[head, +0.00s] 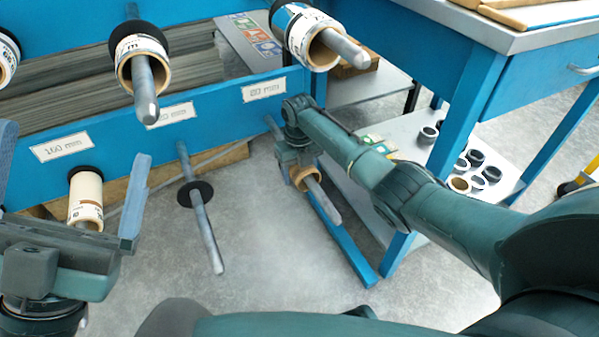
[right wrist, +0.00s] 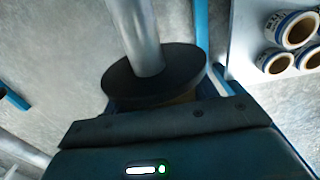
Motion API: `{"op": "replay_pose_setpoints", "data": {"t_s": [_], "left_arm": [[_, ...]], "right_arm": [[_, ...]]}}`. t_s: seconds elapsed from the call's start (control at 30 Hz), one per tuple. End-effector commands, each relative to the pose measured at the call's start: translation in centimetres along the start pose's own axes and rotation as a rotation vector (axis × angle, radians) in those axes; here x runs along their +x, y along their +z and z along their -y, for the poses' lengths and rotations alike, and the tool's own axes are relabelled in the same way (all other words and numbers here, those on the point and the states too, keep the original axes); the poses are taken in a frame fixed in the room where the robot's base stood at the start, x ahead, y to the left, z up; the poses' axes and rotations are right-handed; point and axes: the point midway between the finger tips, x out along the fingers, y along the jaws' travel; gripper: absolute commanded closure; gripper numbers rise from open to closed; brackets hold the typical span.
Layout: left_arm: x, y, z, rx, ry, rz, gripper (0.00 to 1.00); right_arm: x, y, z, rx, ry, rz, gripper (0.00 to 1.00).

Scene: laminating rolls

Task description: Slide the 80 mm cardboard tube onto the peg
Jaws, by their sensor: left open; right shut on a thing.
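The cardboard tube (head: 305,178) shows its open tan end in the head view, held at my right gripper (head: 297,160). The tube is around the lower right peg (head: 328,208), whose grey end sticks out past it. In the right wrist view the peg (right wrist: 135,35) stands out of a black disc (right wrist: 155,78). A sliver of the tube (right wrist: 185,97) shows beneath the disc; the gripper hides the rest. My left gripper (head: 75,215) is open at the lower left. Its fingers stand either side of another tube (head: 85,195), with no contact that I can make out.
The blue rack has a 160 mm label (head: 62,147) and an 80 mm label (head: 263,90). A bare peg with a black disc (head: 195,193) juts out between. Loaded rolls (head: 141,60) hang above. A blue table (head: 490,85) stands right, with rings (head: 460,184) on its shelf.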

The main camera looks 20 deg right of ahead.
Motion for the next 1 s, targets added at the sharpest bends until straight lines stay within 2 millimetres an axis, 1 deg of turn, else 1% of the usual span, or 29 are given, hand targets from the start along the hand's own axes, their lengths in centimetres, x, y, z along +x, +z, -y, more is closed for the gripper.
{"op": "replay_pose_setpoints", "data": {"t_s": [0.2, 0.23, 0.53, 0.73, 0.8, 0.87, 0.93, 1.0], "left_arm": [[0.0, 0.0, 0.0, 0.0, 0.0, 0.0, 0.04], [0.0, 0.0, 0.0, 0.0, 0.0, 0.0, 0.04], [0.0, 0.0, 0.0, 0.0, 0.0, 0.0, 0.04], [0.0, 0.0, 0.0, -0.001, 0.0, 0.001, 0.04], [0.2, -0.1, 0.1, -0.001, 0.0, 0.002, 0.04], [0.4, -0.3, 0.2, -0.005, 0.0, 0.008, 0.04], [-0.2, 0.9, -0.2, -0.053, -0.01, 0.088, 0.04], [-0.6, 1.7, -0.5, -0.097, -0.018, 0.155, 0.04]], "right_arm": [[0.0, 0.0, 0.0, 0.0, 0.0, 0.0, 0.64], [0.0, 0.0, 0.0, 0.0, 0.0, 0.0, 0.41], [0.0, 0.0, 0.0, 0.0, 0.0, 0.0, 0.17], [0.0, 0.0, 0.0, 0.0, 0.0, 0.0, 0.17], [-0.3, 0.0, 0.0, 0.0, 0.0, 0.001, 0.17], [-0.9, 0.0, 0.0, 0.0, 0.0, 0.001, 0.17], [-2.1, 0.1, 0.0, 0.0, 0.0, 0.003, 0.17], [-3.4, 0.0, 0.1, 0.0, 0.0, 0.002, 0.17]]}}
